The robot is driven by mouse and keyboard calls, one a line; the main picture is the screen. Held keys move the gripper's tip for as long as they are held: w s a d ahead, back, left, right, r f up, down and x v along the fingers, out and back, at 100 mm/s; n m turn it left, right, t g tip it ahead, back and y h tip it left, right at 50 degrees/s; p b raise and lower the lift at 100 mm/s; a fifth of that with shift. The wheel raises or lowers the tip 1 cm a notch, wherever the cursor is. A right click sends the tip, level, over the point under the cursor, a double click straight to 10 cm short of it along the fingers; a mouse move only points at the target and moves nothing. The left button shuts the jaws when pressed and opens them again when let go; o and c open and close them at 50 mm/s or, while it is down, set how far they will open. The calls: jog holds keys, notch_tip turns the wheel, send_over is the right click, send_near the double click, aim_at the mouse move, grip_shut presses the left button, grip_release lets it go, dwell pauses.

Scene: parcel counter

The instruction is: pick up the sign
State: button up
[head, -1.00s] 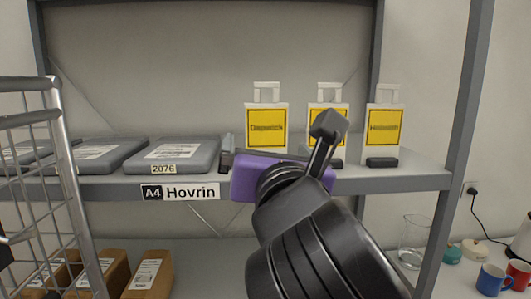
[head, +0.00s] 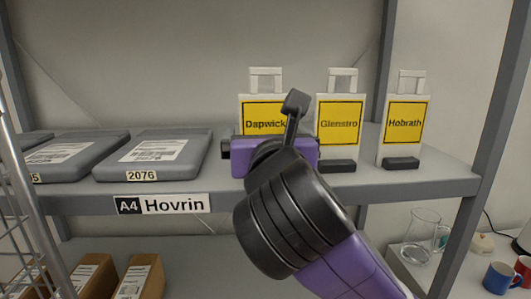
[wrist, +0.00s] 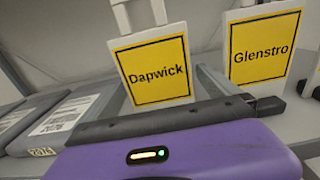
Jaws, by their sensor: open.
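Three white signs with yellow faces and top handles stand on the grey shelf (head: 445,178). They are the Dapwick sign (head: 262,112), the Glenstro sign (head: 339,120) and the Hobrath sign (head: 405,121). My gripper (head: 268,150) is in front of the Dapwick sign and hides its lower part in the head view. In the wrist view, the Dapwick sign (wrist: 157,73) stands upright just beyond my open gripper (wrist: 160,108), with the Glenstro sign (wrist: 264,48) to its right. My fingers are mostly hidden in the head view. I cannot tell whether they touch the sign.
Flat grey parcels, one labelled 2076 (head: 155,156), lie left of the signs. A wire cart (head: 30,200) stands at the left edge. Brown boxes (head: 138,277) are below. A shelf post (head: 494,135) rises at right, near a glass jug (head: 421,237) and mugs (head: 503,278).

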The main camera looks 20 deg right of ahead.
aim_at(266, 73)
jog(key=shift+p+x, duration=0.3)
jog(key=shift+x, duration=1.25)
jog(key=shift+a+r, duration=0.1)
jog(key=c, duration=1.5)
jog(key=shift+r, duration=0.2)
notch_tip(266, 73, up, 10)
jog(key=shift+f+b, duration=0.15)
jog(key=shift+b, duration=0.5)
